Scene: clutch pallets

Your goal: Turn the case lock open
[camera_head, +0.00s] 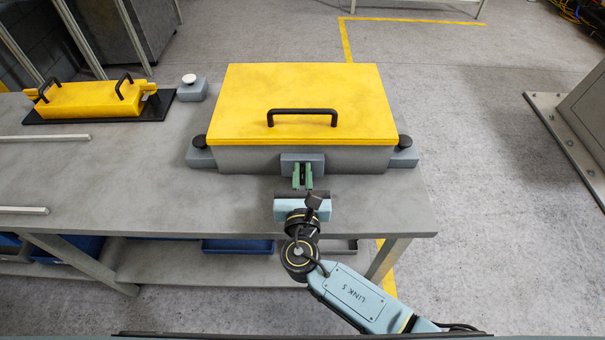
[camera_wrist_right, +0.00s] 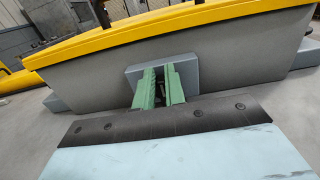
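The case has a yellow lid (camera_head: 300,90) with a black handle (camera_head: 302,112) and a grey body (camera_head: 250,158); the lid sits closed on it. A blue-grey lock block (camera_head: 288,161) is on the middle of its front face, and also shows in the wrist view (camera_wrist_right: 134,75). My right gripper (camera_head: 302,175) has its green fingers (camera_wrist_right: 160,88) pointing at the block, tips at its face. The fingers are close together, with a narrow gap and something dark in it. The fingers largely hide the lock's turning part, and I cannot tell whether they press on it. My left gripper is not in view.
The case stands on a grey table (camera_head: 110,170). Black knobs on blue-grey blocks flank it, the right one (camera_head: 404,142) near the table's right side. A yellow part with black handles (camera_head: 90,98) lies on a black plate at the left. A white-topped button block (camera_head: 192,90) stands beside it.

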